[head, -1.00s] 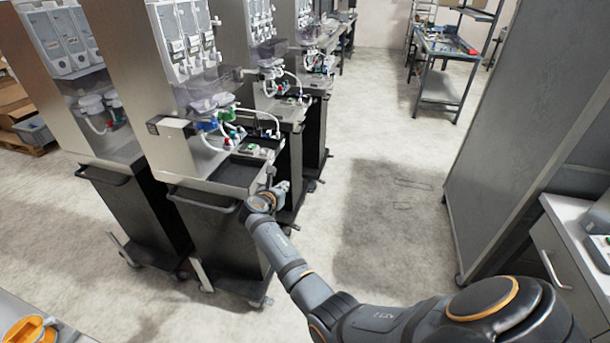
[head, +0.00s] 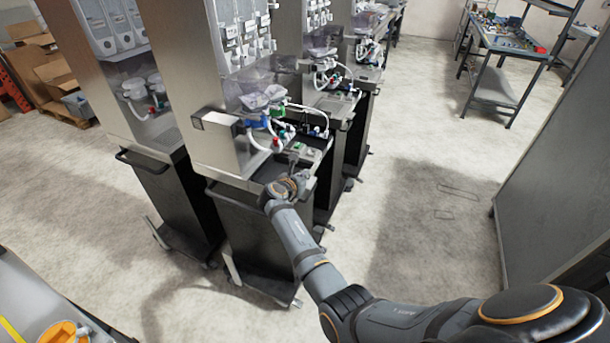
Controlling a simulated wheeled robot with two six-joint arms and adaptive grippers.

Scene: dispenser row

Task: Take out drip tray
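The drip tray (head: 266,170) is a dark, flat, shallow tray on the shelf of the nearer dispenser (head: 205,85), below the nozzles and hoses. My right gripper (head: 296,170) is at the front right part of this shelf, over or beside the tray's right side. My wrist and hand hide part of the tray and shelf edge. The fingers are small and seen from behind, so I cannot tell whether they are open, shut or touching the tray. My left gripper is not in view.
Green, blue and red valves (head: 280,128) with white hoses sit close above the shelf. A black push handle (head: 232,200) runs along the cart's front. More dispensers stand on both sides. A workbench (head: 500,40) stands at the back right. The floor (head: 420,200) to the right is clear.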

